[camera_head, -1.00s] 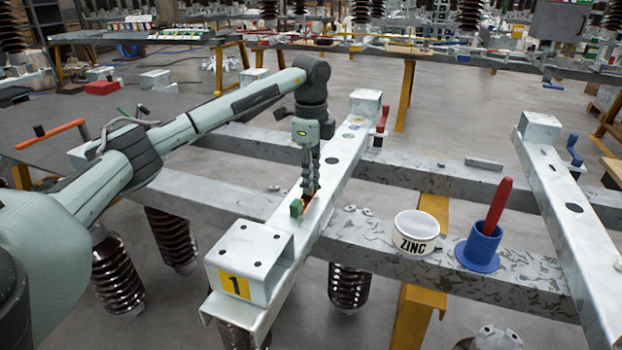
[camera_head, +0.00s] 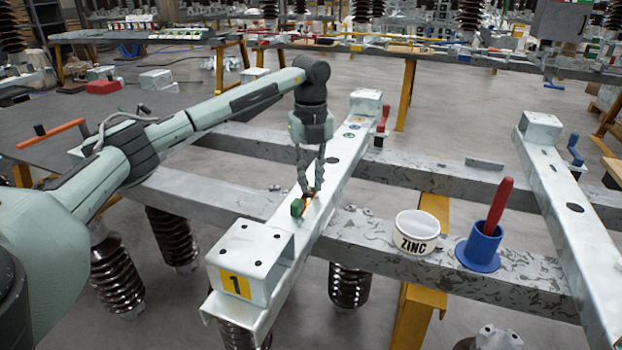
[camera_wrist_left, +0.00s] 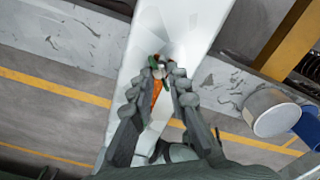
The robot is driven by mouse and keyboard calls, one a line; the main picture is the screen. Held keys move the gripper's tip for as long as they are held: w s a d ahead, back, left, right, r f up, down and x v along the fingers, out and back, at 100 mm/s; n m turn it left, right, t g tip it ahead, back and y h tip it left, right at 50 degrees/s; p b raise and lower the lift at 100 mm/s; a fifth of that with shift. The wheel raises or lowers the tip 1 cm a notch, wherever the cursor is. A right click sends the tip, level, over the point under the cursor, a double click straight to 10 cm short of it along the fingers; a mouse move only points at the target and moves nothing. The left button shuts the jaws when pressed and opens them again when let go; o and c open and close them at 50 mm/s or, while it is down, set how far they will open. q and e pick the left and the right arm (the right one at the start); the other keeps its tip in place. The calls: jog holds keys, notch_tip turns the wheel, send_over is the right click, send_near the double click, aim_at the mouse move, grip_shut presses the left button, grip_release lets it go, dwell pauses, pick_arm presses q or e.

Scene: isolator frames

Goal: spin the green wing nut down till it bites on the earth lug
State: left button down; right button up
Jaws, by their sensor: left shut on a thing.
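The green wing nut (camera_head: 297,207) sits low on the near part of the pale metal beam (camera_head: 335,168). My left gripper (camera_head: 311,190) points straight down over it with its fingertips closed in at the nut. In the left wrist view, green parts of the nut (camera_wrist_left: 154,61) show just beyond the fingertips (camera_wrist_left: 166,72). A copper-orange piece (camera_wrist_left: 156,90), which looks like the earth lug, lies on the beam between the fingers. The fingers hide the stud and the contact between nut and lug, so I cannot tell whether they touch. My right gripper is out of view.
A white ZINC tub (camera_head: 416,232) and a blue holder (camera_head: 479,249) with a red-handled tool (camera_head: 497,205) stand on the cross beam to the right. A raised box marked 1 (camera_head: 250,258) is on the beam's near end. A red lever (camera_head: 382,122) is at its far end.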

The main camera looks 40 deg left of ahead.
pick_arm(q)
jog(key=m, duration=0.6)
jog(key=shift+r+m, duration=0.1)
jog(key=shift+m, duration=0.2)
jog(key=m, duration=0.6)
jog(key=shift+a, duration=0.1)
jog(key=m, duration=0.5)
jog(key=shift+m, duration=0.3)
jog(key=m, duration=0.6)
jog(key=shift+w+a, duration=0.1)
jog(key=m, duration=0.7)
jog(key=shift+w+m, duration=0.1)
jog(key=shift+m, duration=0.2)
jog(key=m, duration=1.2)
jog(key=shift+w+r+m, duration=0.1)
jog(key=shift+m, duration=2.1)
